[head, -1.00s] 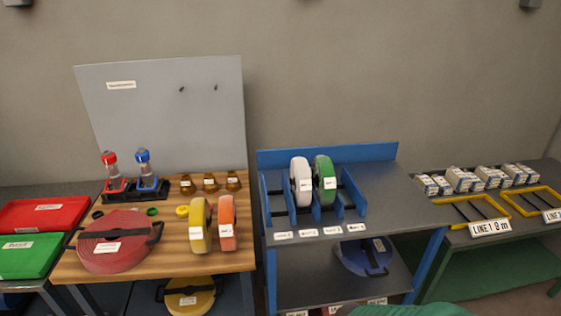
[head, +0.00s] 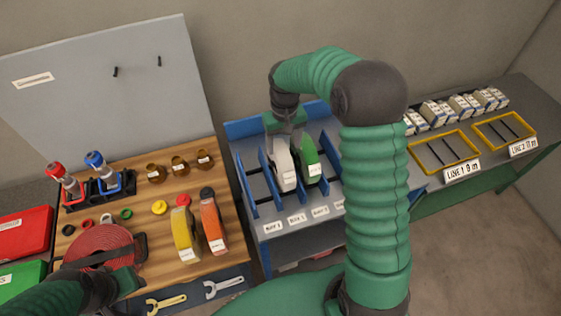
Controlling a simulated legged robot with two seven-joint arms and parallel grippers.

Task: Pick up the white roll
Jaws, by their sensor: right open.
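The white roll (head: 285,166) stands upright in a slot of the blue-and-grey rack, just left of the green roll (head: 308,160). My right gripper (head: 285,132) is above the top of the white roll, pointing down with its jaws open. Whether its fingers touch the roll cannot be told. My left gripper (head: 127,283) is low at the left, near the red coil (head: 100,245) at the wooden table's front edge; its jaw state does not show clearly.
Blue dividers (head: 247,190) stand beside the rolls in the rack. Yellow (head: 184,232) and orange (head: 212,226) rolls stand on the wooden table (head: 150,205). Yellow frames (head: 445,150) and small boxes (head: 436,113) lie on the right bench. My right arm hides the rack's right part.

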